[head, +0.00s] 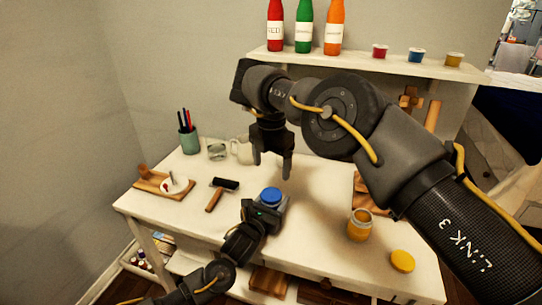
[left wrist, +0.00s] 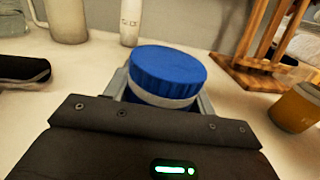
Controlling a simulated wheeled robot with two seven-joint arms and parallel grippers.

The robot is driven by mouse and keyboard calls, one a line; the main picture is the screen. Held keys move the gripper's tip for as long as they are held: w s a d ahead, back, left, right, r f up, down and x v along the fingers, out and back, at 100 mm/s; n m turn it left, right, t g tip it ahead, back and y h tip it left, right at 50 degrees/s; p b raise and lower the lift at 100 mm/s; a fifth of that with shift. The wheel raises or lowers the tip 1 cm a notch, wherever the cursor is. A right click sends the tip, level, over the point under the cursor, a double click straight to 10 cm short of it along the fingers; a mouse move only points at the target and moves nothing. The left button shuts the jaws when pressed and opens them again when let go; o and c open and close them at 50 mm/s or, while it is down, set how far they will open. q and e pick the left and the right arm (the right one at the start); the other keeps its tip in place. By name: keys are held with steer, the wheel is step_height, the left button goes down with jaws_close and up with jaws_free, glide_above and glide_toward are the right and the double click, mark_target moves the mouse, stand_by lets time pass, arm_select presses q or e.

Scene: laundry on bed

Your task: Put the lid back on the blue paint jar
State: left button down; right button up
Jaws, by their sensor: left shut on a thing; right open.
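The blue paint jar (left wrist: 165,99) stands on the white table between the fingers of my left gripper (head: 266,207). The gripper is shut on the jar's body and hides most of it. The ribbed blue lid (head: 270,194) sits on top of the jar; it also shows in the left wrist view (left wrist: 167,66). A pale band shows below the lid's edge. I cannot tell whether the lid is fully seated. My right gripper (head: 273,167) is open and empty, pointing down above and just behind the lid, apart from it.
An open yellow paint jar (head: 360,226) and its yellow lid (head: 402,261) are at the right. A roller (head: 221,192), a board (head: 165,185) with a dish, a pen cup (head: 189,140), a glass and a mug (head: 242,151) are at the left and back. A shelf holds bottles and small tubs.

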steer(key=shift+r, duration=1.4)
arm_select(q)
steer(key=shift+c, duration=2.1)
jaws_free()
steer(key=v, duration=1)
steer(key=shift+s+a, duration=0.15)
steer(key=shift+s, duration=0.2)
arm_select(e)
steer(key=shift+r, duration=0.2)
